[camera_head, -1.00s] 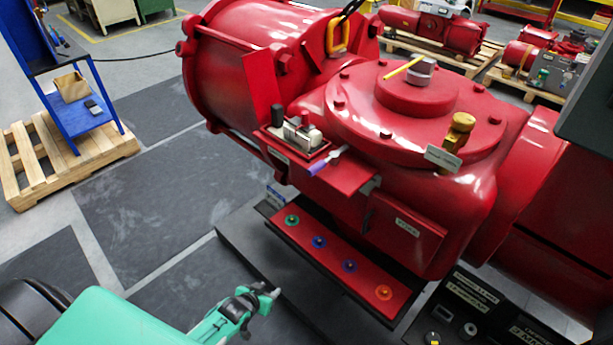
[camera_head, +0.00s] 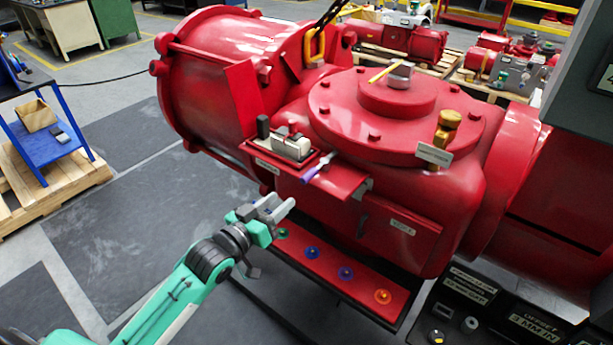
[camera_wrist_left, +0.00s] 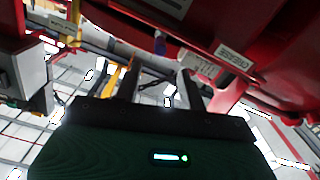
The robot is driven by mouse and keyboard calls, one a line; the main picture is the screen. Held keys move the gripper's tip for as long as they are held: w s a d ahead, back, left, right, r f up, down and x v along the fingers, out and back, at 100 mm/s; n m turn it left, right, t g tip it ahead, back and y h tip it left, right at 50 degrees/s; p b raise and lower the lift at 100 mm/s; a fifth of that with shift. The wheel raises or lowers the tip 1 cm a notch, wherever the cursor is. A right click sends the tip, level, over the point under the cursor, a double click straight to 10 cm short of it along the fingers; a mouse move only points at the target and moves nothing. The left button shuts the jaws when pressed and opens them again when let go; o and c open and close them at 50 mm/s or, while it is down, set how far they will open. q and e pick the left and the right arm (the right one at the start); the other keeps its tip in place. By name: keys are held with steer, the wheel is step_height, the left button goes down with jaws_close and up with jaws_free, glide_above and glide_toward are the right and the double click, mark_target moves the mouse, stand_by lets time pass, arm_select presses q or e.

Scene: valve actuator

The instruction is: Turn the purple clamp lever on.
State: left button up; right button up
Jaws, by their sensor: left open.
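The purple clamp lever (camera_head: 313,172) sticks out at the front edge of a small red shelf on the big red valve actuator (camera_head: 385,215), beside a grey-and-black clamp block (camera_head: 290,143). Its handle points down and left. My left gripper (camera_head: 280,205) is open and empty, below and left of the lever and apart from it. In the left wrist view the two dark fingers (camera_wrist_left: 160,88) stand apart, with a small bluish-purple piece (camera_wrist_left: 160,43) beyond them, probably the lever's end. My right gripper is not in view.
A red panel with several coloured knobs (camera_head: 345,273) lies below the gripper. An upright red plate (camera_head: 243,102) stands left of the clamp block. A brass fitting (camera_head: 446,128) stands at right. The dark floor mats (camera_head: 110,220) at left are clear.

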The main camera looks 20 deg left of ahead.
mark_target(302, 181)
arm_select(q)
steer(key=p+x, duration=0.2)
steer(key=x, duration=0.8)
steer(key=shift+w+p, duration=0.1)
steer(key=shift+p, duration=0.25)
steer(key=shift+x, duration=0.75)
steer(key=shift+f, duration=0.1)
jaws_close()
